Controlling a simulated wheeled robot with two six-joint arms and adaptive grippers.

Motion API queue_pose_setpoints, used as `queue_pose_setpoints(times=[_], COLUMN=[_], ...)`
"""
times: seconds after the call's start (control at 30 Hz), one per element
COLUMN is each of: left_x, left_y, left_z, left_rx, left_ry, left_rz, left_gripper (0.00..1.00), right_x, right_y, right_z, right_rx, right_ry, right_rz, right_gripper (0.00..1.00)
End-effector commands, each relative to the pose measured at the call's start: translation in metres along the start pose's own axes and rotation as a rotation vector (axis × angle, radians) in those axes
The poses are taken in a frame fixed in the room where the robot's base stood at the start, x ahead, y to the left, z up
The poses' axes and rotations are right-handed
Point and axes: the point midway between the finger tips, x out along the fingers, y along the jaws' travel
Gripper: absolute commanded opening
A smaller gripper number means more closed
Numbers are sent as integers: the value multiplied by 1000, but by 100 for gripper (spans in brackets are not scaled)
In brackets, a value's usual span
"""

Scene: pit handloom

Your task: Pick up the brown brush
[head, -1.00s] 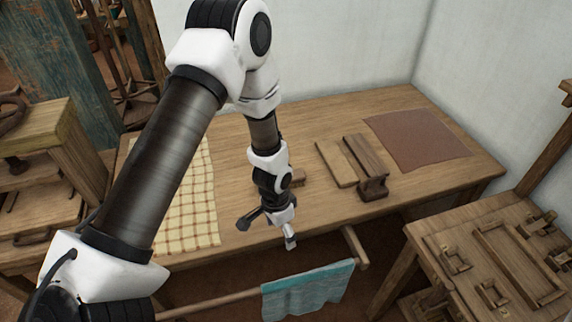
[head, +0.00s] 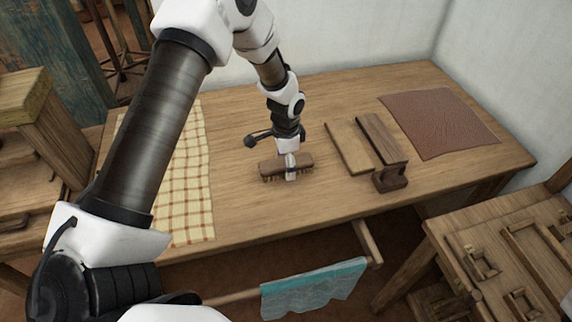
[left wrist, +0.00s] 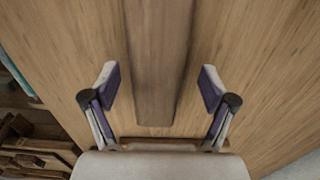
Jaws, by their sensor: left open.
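The brown brush (head: 301,163) lies on the wooden table, bristles down, near the middle of the head view. In the left wrist view its brown back (left wrist: 157,60) runs lengthwise from the top edge down between the fingers. My left gripper (head: 291,174) is over the brush in the head view and hides part of its middle. In the left wrist view the left gripper (left wrist: 157,85) is open, with one finger on each side of the brush and a gap to it on both sides. My right gripper is not in view.
The wooden table (head: 240,205) also bears a checked cloth (head: 190,195), a pale board (head: 348,147), a dark wooden tool (head: 385,150) and a brown mat (head: 440,123). A teal cloth (head: 313,288) hangs on a rail in front. A side bench (head: 500,250) stands right.

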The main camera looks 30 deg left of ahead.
Motion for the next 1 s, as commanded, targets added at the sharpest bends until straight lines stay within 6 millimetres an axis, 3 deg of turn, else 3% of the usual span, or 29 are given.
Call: queue_pose_setpoints(times=[0.1, 0.2, 0.3, 0.73, 1.0], left_x=[0, 0, 0, -4, -35], left_y=[0, 0, 0, 0, 0], left_z=[0, 0, 0, 0, -1], left_rx=[0, 0, 0, 0, 0], left_ry=[0, 0, -1, -1, 2], left_rz=[0, 0, 0, 1, -2], left_gripper=[81, 45, 16, 16, 16], right_x=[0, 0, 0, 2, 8], right_y=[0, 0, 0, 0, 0], right_z=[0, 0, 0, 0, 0], right_rx=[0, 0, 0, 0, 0], right_ry=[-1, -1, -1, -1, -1], right_rz=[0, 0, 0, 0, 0], right_gripper=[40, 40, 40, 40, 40])
